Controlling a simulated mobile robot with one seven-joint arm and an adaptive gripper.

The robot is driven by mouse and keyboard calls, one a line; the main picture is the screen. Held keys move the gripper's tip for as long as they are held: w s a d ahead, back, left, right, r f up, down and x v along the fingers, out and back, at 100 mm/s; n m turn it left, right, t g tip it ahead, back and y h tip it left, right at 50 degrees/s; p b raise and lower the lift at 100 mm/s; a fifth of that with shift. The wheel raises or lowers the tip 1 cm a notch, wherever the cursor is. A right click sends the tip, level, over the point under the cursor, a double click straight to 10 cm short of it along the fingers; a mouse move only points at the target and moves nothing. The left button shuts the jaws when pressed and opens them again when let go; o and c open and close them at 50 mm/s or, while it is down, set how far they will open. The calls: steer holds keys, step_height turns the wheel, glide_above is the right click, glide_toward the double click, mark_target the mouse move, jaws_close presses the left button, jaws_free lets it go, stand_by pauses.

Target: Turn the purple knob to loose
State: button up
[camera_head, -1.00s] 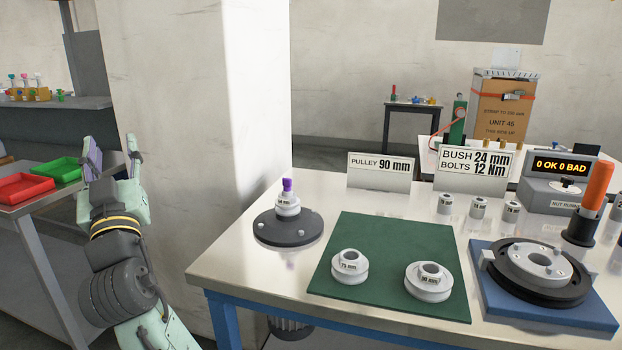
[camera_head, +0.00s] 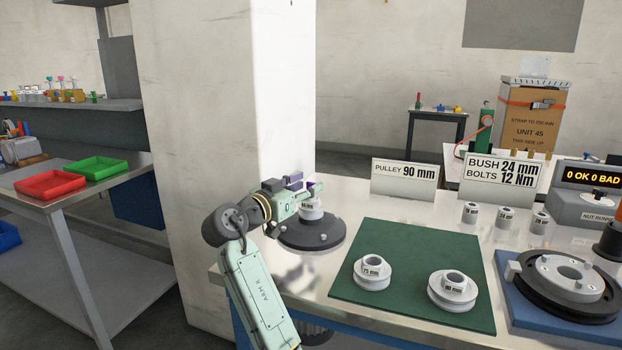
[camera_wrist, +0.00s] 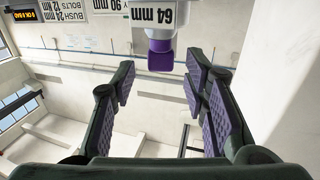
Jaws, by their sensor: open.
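The purple knob (camera_wrist: 159,55) sits on the end of a pale pulley (camera_wrist: 160,12) labelled 64 mm. In the wrist view the knob is at the upper middle. My gripper (camera_head: 304,190) is open, with its fingertips close to the knob in the head view. The two purple-padded fingers appear on either side of the knob in the wrist view, with gaps and no visible contact. In the head view the fingers mostly hide the knob. The pulley (camera_head: 312,210) stands on a dark round base (camera_head: 318,242) at the table's left end.
A green mat (camera_head: 400,305) with two pulleys (camera_head: 372,273) (camera_head: 455,290) lies to the right. Signs (camera_head: 403,182) (camera_head: 500,187) stand behind it. A blue fixture (camera_head: 520,325) is farther right. A white pillar (camera_head: 230,130) rises behind my arm.

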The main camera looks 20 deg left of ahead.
steer(key=shift+x, duration=1.35)
steer(key=shift+c, duration=0.3)
jaws_close()
